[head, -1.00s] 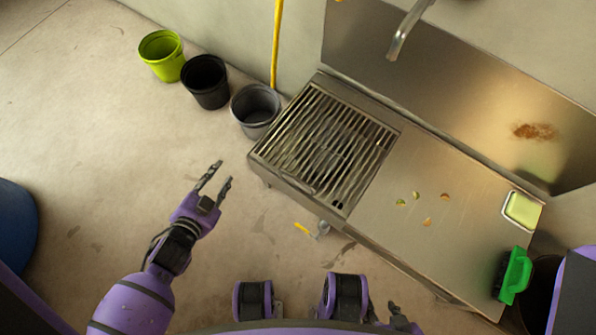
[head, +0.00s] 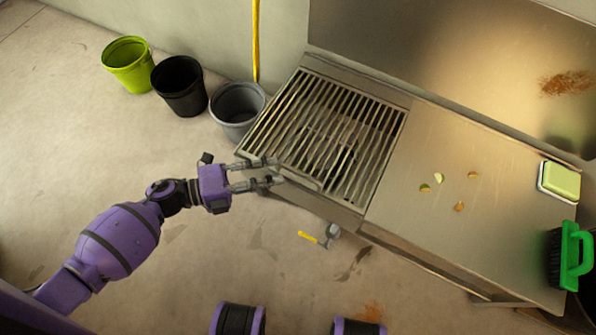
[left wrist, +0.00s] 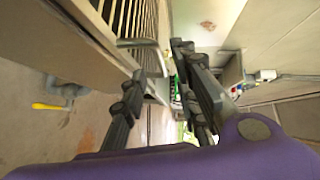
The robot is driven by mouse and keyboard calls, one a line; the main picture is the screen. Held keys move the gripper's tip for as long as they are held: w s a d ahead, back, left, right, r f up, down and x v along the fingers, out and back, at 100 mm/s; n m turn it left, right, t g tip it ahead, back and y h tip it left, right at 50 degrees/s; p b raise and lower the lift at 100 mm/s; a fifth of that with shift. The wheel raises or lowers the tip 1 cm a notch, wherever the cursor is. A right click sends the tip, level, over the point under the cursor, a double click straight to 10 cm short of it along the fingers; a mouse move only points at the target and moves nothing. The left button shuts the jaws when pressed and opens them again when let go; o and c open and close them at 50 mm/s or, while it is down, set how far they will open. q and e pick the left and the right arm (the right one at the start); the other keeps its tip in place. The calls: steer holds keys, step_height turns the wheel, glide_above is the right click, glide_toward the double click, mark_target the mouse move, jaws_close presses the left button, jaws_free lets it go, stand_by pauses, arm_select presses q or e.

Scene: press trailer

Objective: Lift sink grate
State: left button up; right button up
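The sink grate (head: 322,138), a panel of parallel metal bars, lies flat over the left part of the steel sink unit. In the left wrist view its bars (left wrist: 130,15) show at the top left. A thin grey bar like a handle (left wrist: 138,43) sticks out from the grate's side near my fingertips. My left gripper (head: 277,171) is at the front left edge of the sink, its two fingers apart with a gap between them. I cannot tell whether a finger touches the bar. My right gripper is in neither view.
A steel counter (head: 430,225) with several small scraps, a sponge in a dish (head: 560,181) and a green brush (head: 572,255) is to the right. Green (head: 128,65), black (head: 180,87) and grey (head: 237,110) buckets stand left. A yellow-handled valve (head: 320,236) sits below the front edge.

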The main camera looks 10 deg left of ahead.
mark_target(295, 171)
arm_select(q)
steer(key=b+x, duration=0.1)
steer(key=x, duration=0.6)
jaws_close()
steer(key=shift+a, duration=0.1)
